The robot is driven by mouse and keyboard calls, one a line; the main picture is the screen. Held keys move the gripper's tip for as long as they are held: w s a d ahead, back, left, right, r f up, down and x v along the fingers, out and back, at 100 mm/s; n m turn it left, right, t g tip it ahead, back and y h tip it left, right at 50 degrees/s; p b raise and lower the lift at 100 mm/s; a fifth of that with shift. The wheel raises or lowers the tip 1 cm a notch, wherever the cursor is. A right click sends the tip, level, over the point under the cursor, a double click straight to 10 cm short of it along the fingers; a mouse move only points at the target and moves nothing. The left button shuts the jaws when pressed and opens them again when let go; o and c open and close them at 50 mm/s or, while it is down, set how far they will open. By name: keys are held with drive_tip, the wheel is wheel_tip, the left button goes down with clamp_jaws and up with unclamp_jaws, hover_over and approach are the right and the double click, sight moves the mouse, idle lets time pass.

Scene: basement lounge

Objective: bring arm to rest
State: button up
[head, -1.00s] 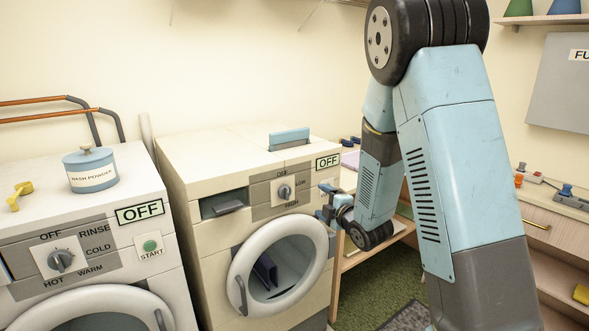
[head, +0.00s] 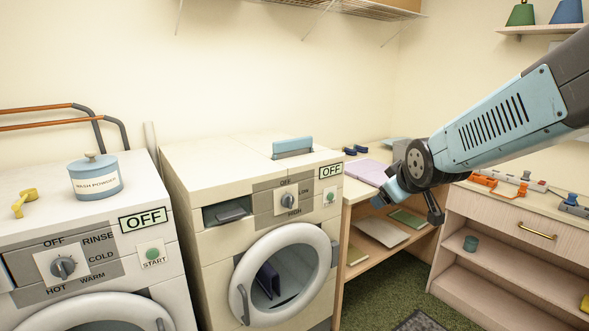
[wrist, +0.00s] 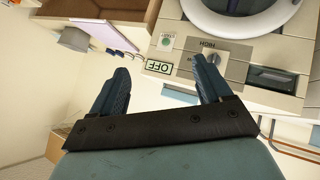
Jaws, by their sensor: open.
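My gripper (head: 412,203) hangs in the air in front of the low wooden shelf unit, right of the cream dryer. In the wrist view my gripper (wrist: 160,72) has its two blue-grey fingers spread apart with nothing between them. My arm comes in from the right edge of the head view and slopes down to the left. The cream dryer (head: 215,160) has an OFF label, and its front shows upside down in the wrist view (wrist: 205,75). My gripper appears clear of it.
A washer (head: 35,220) with a wash powder tub (head: 94,178) stands at left. The wooden shelf unit (head: 358,190) holds a lilac item (head: 368,171) on top. A drawer cabinet (head: 490,215) with orange and blue items stands at right. Green carpet (head: 385,285) lies open between.

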drive_tip(key=s+r+m+g, duration=0.1)
drive_tip(key=s+m+g, duration=0.1)
drive_tip(key=s, duration=0.8)
drive_tip(key=s+r+m+g, duration=0.2)
drive_tip(key=s+m, duration=0.3)
drive_tip(key=s, duration=0.5)
drive_tip(key=shift+s+d+r+h, duration=0.25)
drive_tip(key=shift+d+h, duration=0.05)
drive_tip(key=shift+d, duration=0.1)
drive_tip(key=shift+c, duration=0.3)
